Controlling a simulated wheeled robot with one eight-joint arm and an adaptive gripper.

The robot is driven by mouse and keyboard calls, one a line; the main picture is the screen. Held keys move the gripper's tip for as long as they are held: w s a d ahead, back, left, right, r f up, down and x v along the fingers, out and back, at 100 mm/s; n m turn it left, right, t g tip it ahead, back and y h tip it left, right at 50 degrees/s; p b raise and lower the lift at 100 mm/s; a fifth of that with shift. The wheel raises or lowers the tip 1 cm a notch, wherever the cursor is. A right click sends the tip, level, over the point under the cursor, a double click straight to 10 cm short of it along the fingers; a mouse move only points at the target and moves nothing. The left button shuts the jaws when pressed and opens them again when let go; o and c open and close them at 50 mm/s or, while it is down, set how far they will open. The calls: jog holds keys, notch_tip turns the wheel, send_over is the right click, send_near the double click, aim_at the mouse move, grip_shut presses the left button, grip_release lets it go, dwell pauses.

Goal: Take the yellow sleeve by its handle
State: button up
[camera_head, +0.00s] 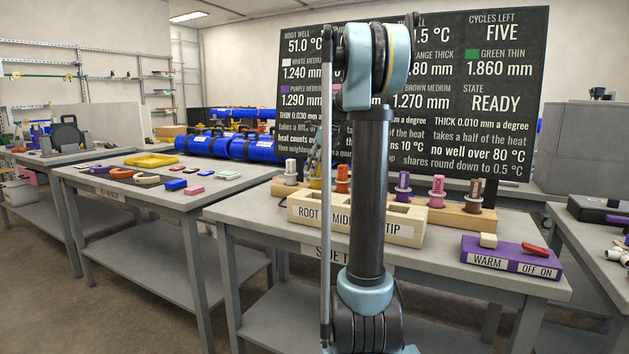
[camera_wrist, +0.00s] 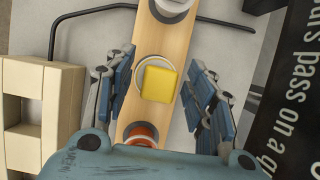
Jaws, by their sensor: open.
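The yellow sleeve (camera_wrist: 159,84) stands in a wooden rack (camera_wrist: 136,107); from above in the wrist view its square yellow handle top shows inside a pale round rim. In the head view a bit of its yellow (camera_head: 316,183) shows, mostly hidden behind my gripper and arm. My gripper (camera_wrist: 162,70) is open, with one blue-grey finger on each side of the yellow handle. Gaps show between the fingers and the handle, so it is not held. The height of the fingertips relative to the handle is hard to tell.
An orange sleeve (camera_wrist: 141,135) and a white sleeve (camera_head: 291,172) stand on either side in the rack. Purple (camera_head: 403,186) and pink (camera_head: 437,191) sleeves stand farther right. The cream ROOT-MID-TIP block (camera_head: 305,228) sits in front; a dark board (camera_head: 500,120) rises behind.

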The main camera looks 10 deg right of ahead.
grip_shut()
jog(key=shift+r, duration=0.1)
